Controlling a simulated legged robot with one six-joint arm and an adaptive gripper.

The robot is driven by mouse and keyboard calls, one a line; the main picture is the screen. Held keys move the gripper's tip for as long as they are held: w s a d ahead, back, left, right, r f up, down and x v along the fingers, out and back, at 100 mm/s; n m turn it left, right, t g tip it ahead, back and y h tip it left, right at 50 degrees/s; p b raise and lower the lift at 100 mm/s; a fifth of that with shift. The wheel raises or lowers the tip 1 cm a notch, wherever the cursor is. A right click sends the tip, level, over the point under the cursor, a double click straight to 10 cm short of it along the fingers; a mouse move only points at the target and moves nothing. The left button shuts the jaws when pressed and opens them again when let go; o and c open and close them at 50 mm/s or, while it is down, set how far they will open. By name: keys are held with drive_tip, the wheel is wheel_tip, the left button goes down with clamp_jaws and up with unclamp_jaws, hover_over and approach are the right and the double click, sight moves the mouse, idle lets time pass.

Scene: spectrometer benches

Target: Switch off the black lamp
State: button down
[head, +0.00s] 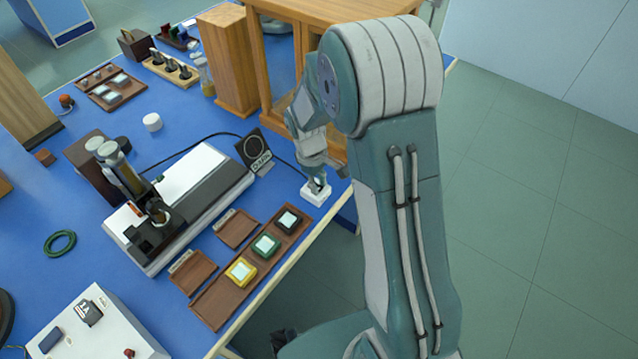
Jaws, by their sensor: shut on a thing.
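My gripper (317,184) points down at a small white box (316,196) near the bench's right edge. Its fingers are closed at the top of this box, on a small part that they mostly hide. A black square panel (256,150) with a pale ring and a label stands upright just left of my gripper. It may be the black lamp, but I cannot tell for sure. A dark cable runs from the panel's area toward the white box. Whether any lamp is lit cannot be told.
A white and black instrument (190,205) with brass tubes stands left of my gripper. A brown tray (212,311) with black, green and yellow framed pieces lies in front. A wooden cabinet (229,60) stands behind. The bench's right edge is close, with open floor beyond.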

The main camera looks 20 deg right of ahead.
drive_tip(key=shift+g+h, duration=0.3)
drive_tip(key=shift+g, duration=0.1)
drive_tip(key=shift+c, duration=2.4)
unclamp_jaws()
drive_tip(key=v, duration=1.2)
